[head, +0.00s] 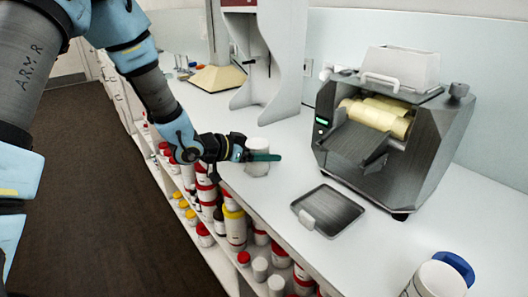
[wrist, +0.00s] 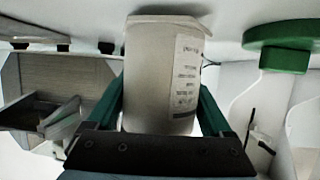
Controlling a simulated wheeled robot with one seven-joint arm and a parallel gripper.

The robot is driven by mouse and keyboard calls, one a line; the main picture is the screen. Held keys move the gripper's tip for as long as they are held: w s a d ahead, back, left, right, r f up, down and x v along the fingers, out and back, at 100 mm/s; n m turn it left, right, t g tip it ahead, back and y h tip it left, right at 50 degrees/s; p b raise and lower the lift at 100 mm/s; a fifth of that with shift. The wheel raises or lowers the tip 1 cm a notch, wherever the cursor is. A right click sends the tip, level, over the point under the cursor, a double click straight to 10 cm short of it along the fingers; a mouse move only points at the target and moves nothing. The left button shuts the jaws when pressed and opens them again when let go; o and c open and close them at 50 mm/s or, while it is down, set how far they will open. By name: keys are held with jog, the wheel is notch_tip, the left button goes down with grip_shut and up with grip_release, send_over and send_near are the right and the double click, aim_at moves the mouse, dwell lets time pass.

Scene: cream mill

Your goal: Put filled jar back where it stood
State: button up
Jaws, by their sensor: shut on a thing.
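My gripper (head: 262,156) is shut on a white jar (head: 257,170) over the front part of the white counter, left of the mill. In the wrist view the jar (wrist: 165,75) sits between the two green fingers, with a printed label on its side. Its wide end lies close to the pale surface at the top of that view; I cannot tell whether it touches. The jar's contents are not visible.
The grey mill (head: 385,140) with cream rollers stands right of the jar. A dark tray (head: 328,210) lies before it. A white stand (head: 275,60) is behind. Shelves below hold several jars (head: 235,225).

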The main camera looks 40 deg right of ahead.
jog(key=shift+f, duration=0.3)
jog(key=shift+f, duration=0.15)
jog(key=o, duration=1.1)
jog(key=shift+r, duration=0.25)
jog(key=b+v, duration=0.2)
jog(key=v, duration=1)
jog(key=shift+a+f, duration=0.1)
jog(key=shift+f, duration=0.05)
